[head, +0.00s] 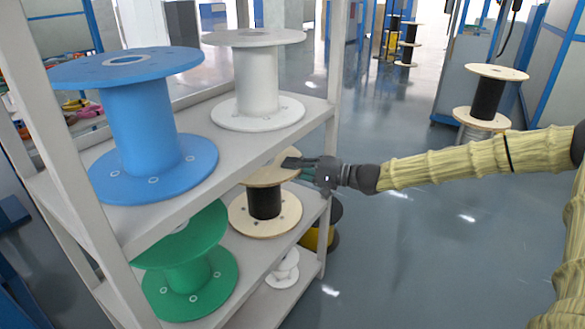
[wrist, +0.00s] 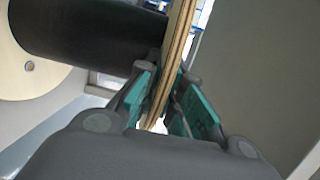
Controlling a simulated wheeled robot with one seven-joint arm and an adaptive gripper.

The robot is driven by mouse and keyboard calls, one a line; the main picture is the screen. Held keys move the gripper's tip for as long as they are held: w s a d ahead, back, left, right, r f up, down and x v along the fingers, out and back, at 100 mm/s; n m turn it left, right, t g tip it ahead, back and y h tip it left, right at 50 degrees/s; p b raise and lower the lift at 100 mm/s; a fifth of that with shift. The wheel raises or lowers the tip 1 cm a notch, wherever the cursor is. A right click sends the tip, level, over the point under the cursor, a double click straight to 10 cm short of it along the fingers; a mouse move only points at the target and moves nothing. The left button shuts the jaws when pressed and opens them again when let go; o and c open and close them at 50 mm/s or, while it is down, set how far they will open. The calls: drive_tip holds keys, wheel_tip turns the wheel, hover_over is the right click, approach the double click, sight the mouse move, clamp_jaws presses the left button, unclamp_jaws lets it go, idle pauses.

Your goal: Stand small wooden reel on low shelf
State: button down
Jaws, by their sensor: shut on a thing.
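The small wooden reel (head: 265,205), with pale wood flanges and a black core, is upright at the lower shelf (head: 252,254), right of a green reel. I cannot tell whether its bottom flange rests on the board. My gripper (head: 297,163) reaches in from the right and is shut on the rim of the top flange. In the wrist view, the fingers (wrist: 165,92) with green pads clamp the flange edge from both sides. The reel's black core (wrist: 90,42) and other flange (wrist: 35,70) show left of them.
A blue reel (head: 145,125) and a white reel (head: 258,82) stand on the shelf above, close over my gripper. The green reel (head: 188,265) fills the lower shelf's left part. A small white reel (head: 284,268) sits below. A shelf post (head: 337,75) stands beside my gripper.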

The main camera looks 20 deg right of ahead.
drive_tip(key=shift+f, duration=0.15)
drive_tip(key=c, duration=1.5)
unclamp_jaws()
drive_tip(key=shift+v, duration=6)
